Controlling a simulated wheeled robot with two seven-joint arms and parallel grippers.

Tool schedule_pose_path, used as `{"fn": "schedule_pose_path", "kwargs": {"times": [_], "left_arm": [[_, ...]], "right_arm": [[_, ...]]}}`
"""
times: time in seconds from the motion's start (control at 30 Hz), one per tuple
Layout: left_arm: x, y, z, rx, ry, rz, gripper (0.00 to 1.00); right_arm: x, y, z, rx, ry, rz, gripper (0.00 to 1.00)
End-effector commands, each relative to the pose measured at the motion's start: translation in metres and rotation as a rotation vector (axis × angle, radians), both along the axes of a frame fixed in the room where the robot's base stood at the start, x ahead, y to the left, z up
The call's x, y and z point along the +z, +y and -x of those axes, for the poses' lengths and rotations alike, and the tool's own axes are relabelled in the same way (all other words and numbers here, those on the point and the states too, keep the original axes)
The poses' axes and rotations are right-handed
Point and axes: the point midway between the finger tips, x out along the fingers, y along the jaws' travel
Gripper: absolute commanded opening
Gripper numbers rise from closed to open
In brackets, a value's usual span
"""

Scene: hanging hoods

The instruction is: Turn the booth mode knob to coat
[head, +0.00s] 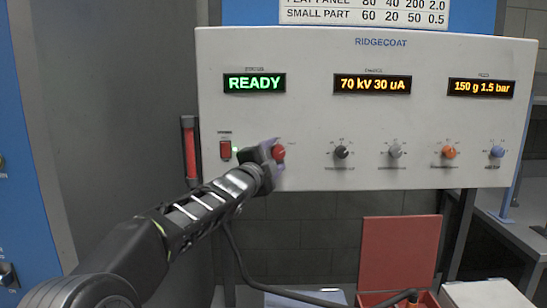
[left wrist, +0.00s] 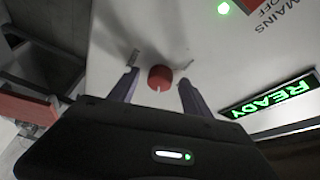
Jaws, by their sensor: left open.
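A red knob (head: 278,152) is on the lower left of the white control panel (head: 330,110); its label is too small to read. In the left wrist view the red knob (left wrist: 160,77) sits between the two fingers, and its pale mark points toward the gripper body. My left gripper (head: 274,152) is open, with one finger on each side of the knob and a visible gap to it. In the head view the gripper partly hides the knob's surroundings. My right gripper is not in view.
A red mains switch (head: 225,149) with a green light is left of the knob. A black knob (head: 341,152), grey knob (head: 395,151), orange knob (head: 449,153) and blue knob (head: 497,152) are to the right. The display (head: 254,83) reads READY. A red box (head: 398,255) is below.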

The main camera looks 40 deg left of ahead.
Motion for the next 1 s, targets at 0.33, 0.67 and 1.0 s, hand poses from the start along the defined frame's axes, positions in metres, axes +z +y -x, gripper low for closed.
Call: {"fn": "schedule_pose_path", "kwargs": {"times": [0.33,0.67,1.0], "left_arm": [[-0.003,-0.006,0.027,0.001,-0.003,-0.001,0.57],[-0.005,-0.018,0.072,0.000,-0.001,0.000,0.57],[-0.006,-0.019,0.076,0.000,0.000,0.000,0.57]], "right_arm": [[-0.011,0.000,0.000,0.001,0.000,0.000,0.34],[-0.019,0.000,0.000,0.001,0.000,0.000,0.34],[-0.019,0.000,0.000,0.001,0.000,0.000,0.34]]}}
